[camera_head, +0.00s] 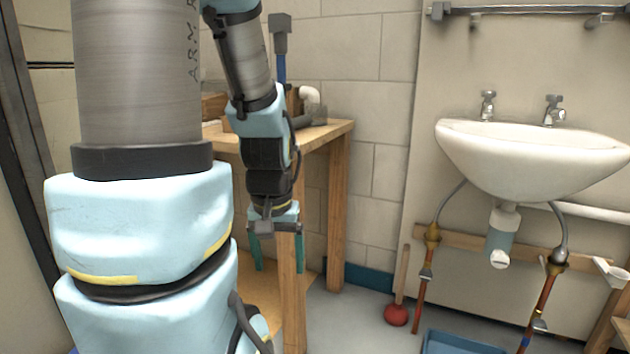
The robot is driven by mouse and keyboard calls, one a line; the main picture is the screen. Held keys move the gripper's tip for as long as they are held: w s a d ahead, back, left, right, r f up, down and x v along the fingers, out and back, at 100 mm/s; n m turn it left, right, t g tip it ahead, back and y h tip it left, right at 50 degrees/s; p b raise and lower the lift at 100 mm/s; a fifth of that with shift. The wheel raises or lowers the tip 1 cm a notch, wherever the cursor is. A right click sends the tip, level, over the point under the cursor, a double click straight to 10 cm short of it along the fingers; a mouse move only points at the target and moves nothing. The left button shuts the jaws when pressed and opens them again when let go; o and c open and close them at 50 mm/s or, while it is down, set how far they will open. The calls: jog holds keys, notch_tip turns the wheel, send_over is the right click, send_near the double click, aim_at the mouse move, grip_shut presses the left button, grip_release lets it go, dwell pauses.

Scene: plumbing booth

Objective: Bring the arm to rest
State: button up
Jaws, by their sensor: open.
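My arm fills the left side of the head view, with its large links close to the camera. Its far part hangs down in front of the wooden bench. My gripper (277,268) points downward beside the bench's front leg, its two green fingers apart. Nothing shows between the fingers, so it looks open and empty. The gripper is left of the sink and apart from it.
The wooden workbench (333,131) stands behind my arm with fittings on top. A white sink (530,155) with pipes below hangs at right. A red plunger (397,314) and a blue tray (460,342) are on the floor.

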notch_tip(320, 180, up, 34)
jog(key=p, duration=3.2)
jog(key=shift+f, duration=0.25)
